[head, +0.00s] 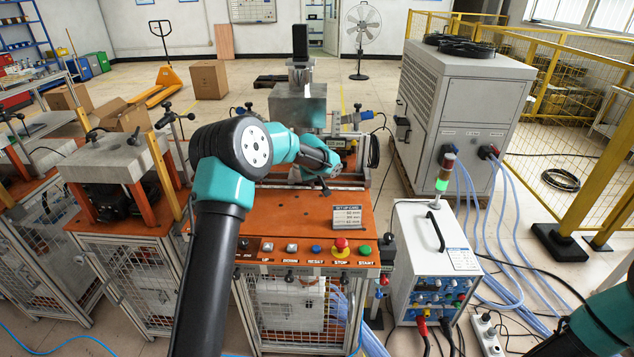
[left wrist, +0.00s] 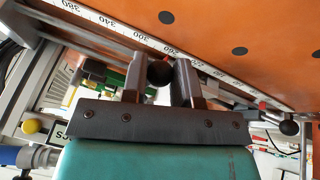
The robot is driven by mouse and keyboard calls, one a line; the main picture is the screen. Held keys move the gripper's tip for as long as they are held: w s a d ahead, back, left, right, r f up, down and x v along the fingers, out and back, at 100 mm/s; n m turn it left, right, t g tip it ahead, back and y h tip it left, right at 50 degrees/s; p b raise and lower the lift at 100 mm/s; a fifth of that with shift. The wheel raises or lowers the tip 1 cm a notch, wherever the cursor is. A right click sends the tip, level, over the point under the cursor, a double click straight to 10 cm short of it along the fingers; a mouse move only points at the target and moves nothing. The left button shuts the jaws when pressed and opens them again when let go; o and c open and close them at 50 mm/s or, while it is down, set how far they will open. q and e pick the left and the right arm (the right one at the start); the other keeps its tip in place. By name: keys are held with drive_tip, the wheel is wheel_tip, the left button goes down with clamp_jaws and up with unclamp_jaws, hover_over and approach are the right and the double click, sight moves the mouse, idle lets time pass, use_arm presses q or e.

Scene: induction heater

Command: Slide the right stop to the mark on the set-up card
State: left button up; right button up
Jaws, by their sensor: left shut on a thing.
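My left gripper (head: 328,162) is over the back edge of the orange bench top (head: 290,212). In the left wrist view its two fingers (left wrist: 168,82) are closed around a dark round knob (left wrist: 159,73), which appears to belong to the right stop. The knob sits by the white scale rail (left wrist: 205,68), whose numbers appear upside down. Another stop with a black knob (left wrist: 289,128) and a red pointer stands farther along the rail. The set-up card (head: 347,217) stands on the bench; its figures are too small to read. My right gripper is out of view.
A row of push buttons (head: 315,249) with a red stop button lines the bench front. A grey power unit (head: 425,235) with a signal lamp stands to the right. A metal block (head: 298,108) stands behind my gripper. The bench's middle is mostly clear.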

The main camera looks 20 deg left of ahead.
use_arm(q)
clamp_jaws()
drive_tip(key=shift+w+d, duration=0.25)
drive_tip(key=shift+d, duration=0.4)
drive_tip(key=shift+w+d, duration=0.25)
drive_tip(key=shift+d, duration=0.4)
drive_tip(key=shift+w+d, duration=0.25)
drive_tip(key=shift+d, duration=0.4)
drive_tip(key=shift+a, duration=0.1)
drive_tip(key=o, duration=0.9)
unclamp_jaws()
drive_tip(key=shift+r, duration=0.1)
drive_tip(key=v, duration=1.7)
drive_tip(key=shift+r, duration=0.15)
